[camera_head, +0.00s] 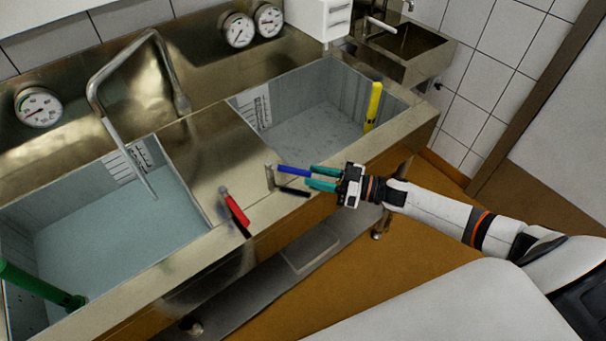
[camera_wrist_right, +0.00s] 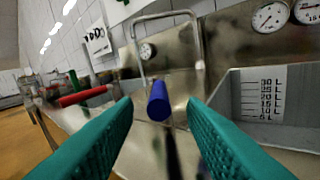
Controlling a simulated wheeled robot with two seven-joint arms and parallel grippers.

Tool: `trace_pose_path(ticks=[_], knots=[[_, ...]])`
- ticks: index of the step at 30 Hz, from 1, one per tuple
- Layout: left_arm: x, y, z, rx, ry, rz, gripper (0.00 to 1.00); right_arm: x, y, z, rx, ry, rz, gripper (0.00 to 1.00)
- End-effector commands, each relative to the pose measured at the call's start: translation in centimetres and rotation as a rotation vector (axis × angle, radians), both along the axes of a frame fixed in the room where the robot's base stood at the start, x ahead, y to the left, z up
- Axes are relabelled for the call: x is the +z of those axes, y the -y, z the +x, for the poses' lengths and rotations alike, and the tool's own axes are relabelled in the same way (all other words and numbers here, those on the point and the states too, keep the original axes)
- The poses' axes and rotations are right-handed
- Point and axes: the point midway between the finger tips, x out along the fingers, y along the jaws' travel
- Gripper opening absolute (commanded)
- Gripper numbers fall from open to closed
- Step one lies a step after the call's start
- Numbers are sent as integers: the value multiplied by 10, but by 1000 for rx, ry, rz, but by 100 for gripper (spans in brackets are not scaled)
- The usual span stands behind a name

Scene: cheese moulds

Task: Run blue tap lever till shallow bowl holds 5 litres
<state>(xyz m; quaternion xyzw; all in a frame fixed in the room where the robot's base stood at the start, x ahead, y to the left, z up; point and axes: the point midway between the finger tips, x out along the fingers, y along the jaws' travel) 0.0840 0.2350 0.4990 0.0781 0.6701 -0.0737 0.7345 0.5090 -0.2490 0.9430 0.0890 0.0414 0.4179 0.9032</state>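The blue tap lever (camera_head: 295,170) sticks out at the front rim between the two basins. My right gripper (camera_head: 314,178) is open, with its teal fingertips at the lever's outer end. In the right wrist view the blue lever (camera_wrist_right: 158,102) shows between the spread fingers, with a gap on each side. The right basin (camera_head: 312,112) has a litre scale (camera_wrist_right: 268,98) on its wall and a bare-looking grey floor. The left basin (camera_head: 120,228) holds pale bluish water. I cannot tell which basin is the shallow bowl. The spout (camera_head: 128,150) hangs over the left basin. My left gripper is out of view.
A red lever (camera_head: 235,208) stands left of the blue one. A yellow pipe (camera_head: 373,106) stands in the right basin and a green pipe (camera_head: 42,286) in the left. Round dials (camera_head: 238,30) sit on the back panel. Open floor (camera_head: 330,285) lies in front.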

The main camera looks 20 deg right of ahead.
Motion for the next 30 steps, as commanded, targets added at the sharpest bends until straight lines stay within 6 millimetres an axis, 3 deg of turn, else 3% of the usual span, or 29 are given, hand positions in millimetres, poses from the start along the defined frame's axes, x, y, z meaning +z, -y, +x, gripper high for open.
trace_pose_path(ticks=[6,12,30], knots=[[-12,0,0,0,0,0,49,-3,35,-30,1,-3,-4,38],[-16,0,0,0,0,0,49,-1,51,-43,1,-1,0,38],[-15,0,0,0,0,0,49,0,53,-45,1,0,0,38]])
